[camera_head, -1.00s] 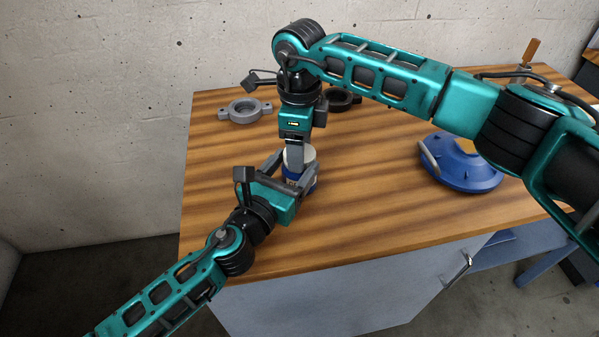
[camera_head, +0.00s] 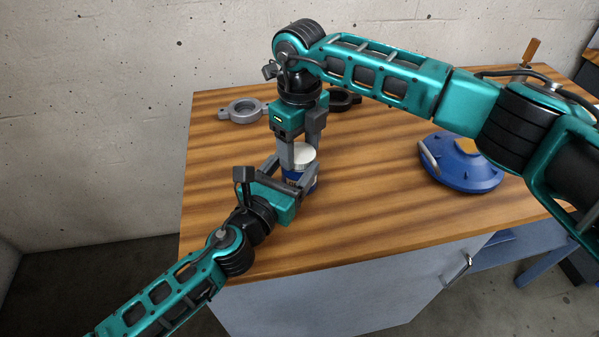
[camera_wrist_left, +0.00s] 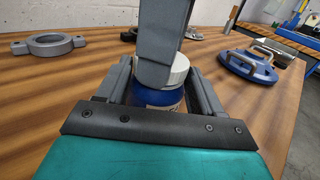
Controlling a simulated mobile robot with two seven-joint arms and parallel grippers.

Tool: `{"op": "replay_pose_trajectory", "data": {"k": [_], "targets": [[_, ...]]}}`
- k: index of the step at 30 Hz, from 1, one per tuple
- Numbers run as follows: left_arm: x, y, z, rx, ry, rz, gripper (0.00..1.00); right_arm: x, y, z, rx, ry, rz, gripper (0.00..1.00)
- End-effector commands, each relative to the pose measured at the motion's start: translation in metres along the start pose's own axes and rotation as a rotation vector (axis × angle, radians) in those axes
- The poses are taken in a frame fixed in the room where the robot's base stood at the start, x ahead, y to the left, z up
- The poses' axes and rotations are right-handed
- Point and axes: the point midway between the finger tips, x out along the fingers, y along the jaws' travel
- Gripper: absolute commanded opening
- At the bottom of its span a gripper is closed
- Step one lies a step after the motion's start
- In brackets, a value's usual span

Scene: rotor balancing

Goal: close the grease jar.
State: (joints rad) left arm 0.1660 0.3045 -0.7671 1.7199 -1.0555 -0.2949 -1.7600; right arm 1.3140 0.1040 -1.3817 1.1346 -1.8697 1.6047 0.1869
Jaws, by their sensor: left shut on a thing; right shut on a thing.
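The grease jar (camera_head: 294,183) is a blue jar that stands upright on the wooden table. Its white lid (camera_head: 303,155) sits on top of the jar. My left gripper (camera_head: 293,178) is shut on the jar's body from the front left. In the left wrist view, the blue jar (camera_wrist_left: 160,105) is between its two fingers, and the white lid (camera_wrist_left: 180,70) is partly hidden by a finger of the right gripper. My right gripper (camera_head: 302,152) points down from above and is shut on the lid. Whether the lid is fully seated cannot be seen.
A grey ring-shaped clamp (camera_head: 243,110) lies at the back left of the table (camera_head: 380,215). A dark ring part (camera_head: 341,98) lies behind my right gripper. A blue round housing with a handle (camera_head: 463,165) is at the right. The table's front middle is clear.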

Motion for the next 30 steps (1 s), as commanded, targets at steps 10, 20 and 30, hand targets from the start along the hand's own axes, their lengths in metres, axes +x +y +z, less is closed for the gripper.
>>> {"op": "replay_pose_trajectory", "data": {"k": [10,20,30], "targets": [[0.000,0.000,-0.002,0.000,0.004,0.000,0.00,0.000,0.000,0.000,-0.003,-0.001,0.000,0.87],[-0.001,0.000,-0.002,0.000,0.004,0.000,0.00,-0.005,0.000,0.000,-0.003,-0.001,-0.001,0.88],[-0.001,0.000,-0.003,0.000,0.005,0.000,0.00,-0.044,0.000,0.000,-0.003,-0.001,-0.001,0.88]]}}
